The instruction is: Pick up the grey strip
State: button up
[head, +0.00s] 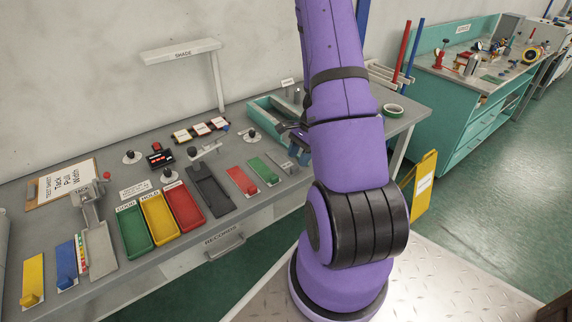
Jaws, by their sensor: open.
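The grey strip (281,158) lies on the workbench at the right end of a row, beside a green strip (261,168) and a red strip (239,180). It has a grey block at its near end. My gripper (299,157) is at the right of the grey strip, close to its near end and mostly hidden behind my purple arm. It is open, and I see nothing held in it. Whether it touches the strip cannot be told from here.
A teal bin (270,121) stands behind my gripper.

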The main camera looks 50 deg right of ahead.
aim_at(295, 166)
jog(key=shift+x, duration=1.9)
jog(key=shift+d, duration=0.1)
grip_shut()
